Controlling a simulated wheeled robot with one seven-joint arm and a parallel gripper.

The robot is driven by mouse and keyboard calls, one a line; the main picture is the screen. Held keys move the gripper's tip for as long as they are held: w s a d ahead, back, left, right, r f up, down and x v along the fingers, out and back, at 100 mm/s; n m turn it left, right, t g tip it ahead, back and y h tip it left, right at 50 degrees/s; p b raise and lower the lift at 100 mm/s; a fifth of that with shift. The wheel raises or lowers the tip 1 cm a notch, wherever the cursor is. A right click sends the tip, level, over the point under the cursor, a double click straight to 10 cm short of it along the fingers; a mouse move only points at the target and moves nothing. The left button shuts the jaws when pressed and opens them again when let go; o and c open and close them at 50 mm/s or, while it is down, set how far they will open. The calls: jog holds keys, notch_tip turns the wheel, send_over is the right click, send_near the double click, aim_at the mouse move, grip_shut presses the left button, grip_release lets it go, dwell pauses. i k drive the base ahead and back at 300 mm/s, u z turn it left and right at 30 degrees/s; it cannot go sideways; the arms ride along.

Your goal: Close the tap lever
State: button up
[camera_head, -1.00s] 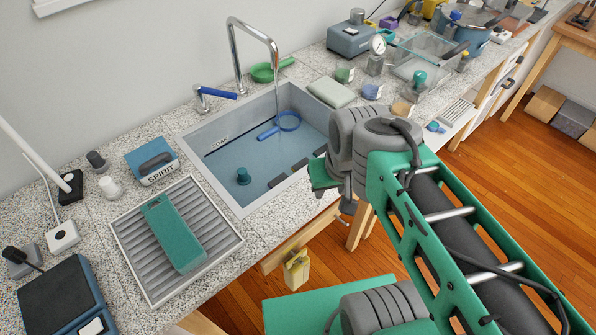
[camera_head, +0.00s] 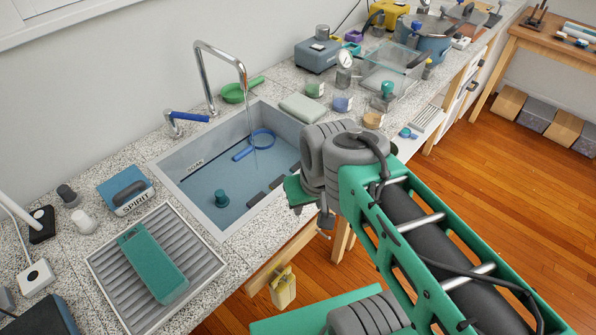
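The tap lever (camera_head: 190,117) is a blue handle on a short chrome post, left of the tall chrome tap spout (camera_head: 203,75) behind the sink. The lever points right, roughly level. A thin stream of water (camera_head: 252,130) runs from the spout into the sink (camera_head: 197,222). My green and grey arm comes in from the lower right, with a grey joint near the sink's front right corner. I cannot make out my gripper's fingers; the arm's end is not clearly shown. The arm is well apart from the lever.
A green scoop (camera_head: 234,93) lies behind the sink. A SPIRIT box (camera_head: 125,190) and a ribbed tray (camera_head: 213,265) with a teal block (camera_head: 153,262) stand left. Cups and a glass tank crowd the right.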

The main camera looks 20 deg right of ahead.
aim_at(169, 114)
jog(key=u, duration=2.4)
jog(key=k, duration=1.15)
jog(key=z, duration=1.4)
jog(key=i, duration=0.95)
